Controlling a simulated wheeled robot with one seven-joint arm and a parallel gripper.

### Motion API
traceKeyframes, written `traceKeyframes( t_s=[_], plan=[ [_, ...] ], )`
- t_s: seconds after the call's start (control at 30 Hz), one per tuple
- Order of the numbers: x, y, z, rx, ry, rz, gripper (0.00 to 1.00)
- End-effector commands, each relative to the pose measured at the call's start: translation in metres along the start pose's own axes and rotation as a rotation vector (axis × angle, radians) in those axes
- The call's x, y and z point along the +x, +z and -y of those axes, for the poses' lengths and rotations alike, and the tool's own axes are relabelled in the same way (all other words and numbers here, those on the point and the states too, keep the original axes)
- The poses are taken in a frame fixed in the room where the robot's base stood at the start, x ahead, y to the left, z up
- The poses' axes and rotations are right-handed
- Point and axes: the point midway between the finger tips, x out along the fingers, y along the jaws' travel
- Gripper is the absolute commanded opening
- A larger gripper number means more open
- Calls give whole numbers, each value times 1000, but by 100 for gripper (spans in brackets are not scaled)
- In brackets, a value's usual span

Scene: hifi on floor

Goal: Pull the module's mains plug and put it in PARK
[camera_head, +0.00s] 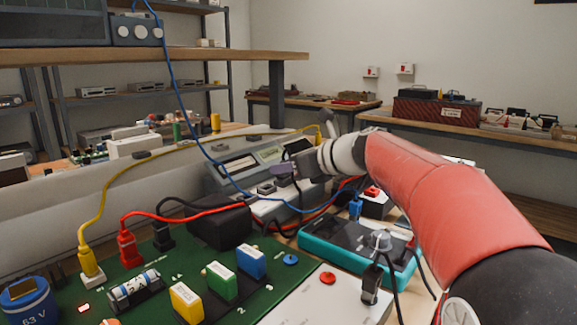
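My gripper (290,172) reaches in from the right. Its fingers are above a pale power strip (272,208) behind the green board. A dark shape lies at the fingertips, too small to tell whether it is a plug in the grip. Black cords hang close beside the fingers. The module seems to be the green circuit board (150,262), with a yellow plug (90,262), a red plug (130,246) and a black plug (162,236) standing in it. I cannot make out which plug is the mains plug. No PARK label is readable.
A black box (218,222) stands between board and strip. A teal-edged meter (352,245) and a white panel (335,298) lie to the right. A grey instrument (250,160) stands behind the strip. Blue, yellow and red cables cross the work area.

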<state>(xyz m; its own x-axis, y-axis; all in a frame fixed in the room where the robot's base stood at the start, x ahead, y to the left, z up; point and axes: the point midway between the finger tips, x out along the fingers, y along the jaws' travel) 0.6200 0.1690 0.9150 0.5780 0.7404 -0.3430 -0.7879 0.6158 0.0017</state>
Motion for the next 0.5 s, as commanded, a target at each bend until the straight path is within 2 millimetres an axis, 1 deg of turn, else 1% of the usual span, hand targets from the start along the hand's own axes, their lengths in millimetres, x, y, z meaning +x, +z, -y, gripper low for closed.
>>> traceKeyframes(
  t_s=[0.03,0.1,0.37,0.47,0.5],
  plan=[
    [0,0,0,0,0,0,44],
    [0,0,0,0,0,0,51],
    [-1,0,0,0,0,0,51],
    [-9,0,1,-1,-3,1,51],
    [-14,1,1,-1,-4,1,51]
  ],
)
